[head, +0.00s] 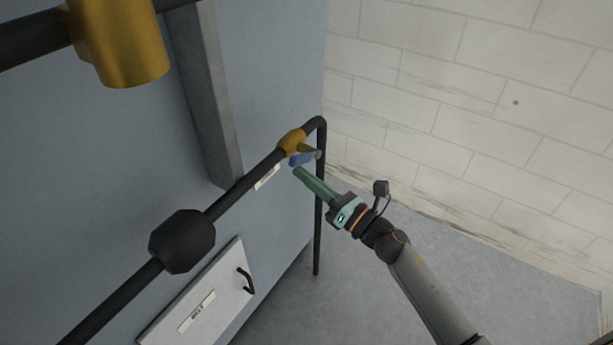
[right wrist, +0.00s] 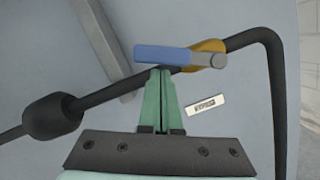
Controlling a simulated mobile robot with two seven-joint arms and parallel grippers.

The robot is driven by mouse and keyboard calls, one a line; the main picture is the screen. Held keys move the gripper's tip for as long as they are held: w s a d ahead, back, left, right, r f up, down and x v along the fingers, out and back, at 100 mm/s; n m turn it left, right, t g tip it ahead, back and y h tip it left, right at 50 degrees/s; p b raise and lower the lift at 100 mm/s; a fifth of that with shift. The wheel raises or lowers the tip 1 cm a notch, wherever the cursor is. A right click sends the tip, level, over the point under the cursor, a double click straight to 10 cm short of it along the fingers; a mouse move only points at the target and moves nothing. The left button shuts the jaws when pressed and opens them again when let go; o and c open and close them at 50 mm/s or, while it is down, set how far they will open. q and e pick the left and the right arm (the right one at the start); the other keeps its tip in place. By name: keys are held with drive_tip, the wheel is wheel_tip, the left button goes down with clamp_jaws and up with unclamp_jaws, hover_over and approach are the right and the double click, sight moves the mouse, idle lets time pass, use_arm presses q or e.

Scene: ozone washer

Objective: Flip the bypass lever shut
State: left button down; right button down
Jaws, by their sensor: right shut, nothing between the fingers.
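The bypass lever has a blue handle (head: 301,158) on a yellow valve body (head: 291,141), mounted on a black pipe near its corner bend. In the right wrist view, the blue handle (right wrist: 163,55) lies nearly level across the picture, at a small angle to the pipe, with the yellow body (right wrist: 207,47) partly behind its right end. My right gripper (head: 297,172) is shut and empty, its green fingertips (right wrist: 160,71) right at the lower edge of the handle. I cannot tell whether they touch it. My left gripper is not in view.
The black pipe (head: 230,201) runs along a blue-grey panel, with a dark octagonal fitting (head: 182,241) on it. A white hatch with a handle (head: 208,297) is below. A small label (right wrist: 206,105) sits beside the valve. Open floor (head: 360,290) lies right of the panel, before a block wall.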

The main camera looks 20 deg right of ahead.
sight(310, 158)
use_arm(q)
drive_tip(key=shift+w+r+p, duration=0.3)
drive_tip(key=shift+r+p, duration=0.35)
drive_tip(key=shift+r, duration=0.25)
use_arm(e)
drive_tip(key=shift+r+m, duration=0.45)
drive_tip(key=shift+m, duration=0.15)
